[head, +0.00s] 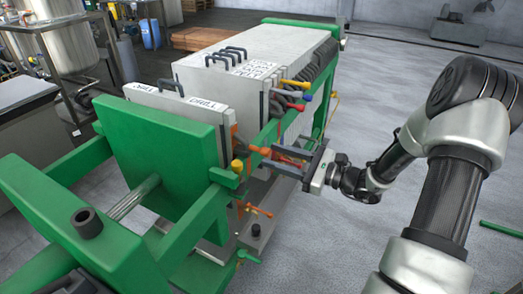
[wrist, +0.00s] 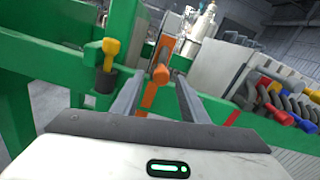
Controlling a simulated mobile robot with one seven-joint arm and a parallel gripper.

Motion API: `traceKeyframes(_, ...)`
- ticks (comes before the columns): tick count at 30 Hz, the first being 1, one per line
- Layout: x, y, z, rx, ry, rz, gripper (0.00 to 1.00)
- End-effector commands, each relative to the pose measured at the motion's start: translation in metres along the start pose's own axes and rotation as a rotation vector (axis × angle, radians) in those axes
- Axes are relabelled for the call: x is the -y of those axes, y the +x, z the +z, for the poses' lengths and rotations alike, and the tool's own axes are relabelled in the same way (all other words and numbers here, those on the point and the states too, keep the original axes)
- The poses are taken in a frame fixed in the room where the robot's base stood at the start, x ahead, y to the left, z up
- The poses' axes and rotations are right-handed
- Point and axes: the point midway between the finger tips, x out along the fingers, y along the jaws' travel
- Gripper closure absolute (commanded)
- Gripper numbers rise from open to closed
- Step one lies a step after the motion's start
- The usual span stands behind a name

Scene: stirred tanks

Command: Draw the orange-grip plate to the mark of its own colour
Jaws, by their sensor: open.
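The orange grip (wrist: 160,73) sticks out from the side of a plate, and in the wrist view it lies between my fingertips. It also shows in the head view (head: 258,150) at the near end of the white plates. My gripper (wrist: 161,82) is open, with one finger on either side of the grip; I cannot tell whether either touches it. In the head view my gripper (head: 269,157) reaches in from the right. An orange strip (wrist: 148,96) on the green rail, just below the grip, looks like a mark. A red strip (wrist: 232,117) lies farther right.
A yellow knob on a dark stem (wrist: 108,50) stands left of my fingers. Red, blue and yellow grips (head: 300,95) crowd the far plates (head: 250,60). The green rail (wrist: 60,60) runs across below the grip. Floor at the right is mostly clear.

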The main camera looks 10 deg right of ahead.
Motion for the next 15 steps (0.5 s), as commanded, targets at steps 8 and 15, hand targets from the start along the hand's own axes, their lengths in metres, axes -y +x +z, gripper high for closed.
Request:
traceKeyframes(8, 0.001, -0.068, 0.001, -0.001, 0.0, -0.003, 0.6)
traceKeyframes(15, 0.0, -0.102, 0.0, -0.001, 0.001, -0.002, 0.6)
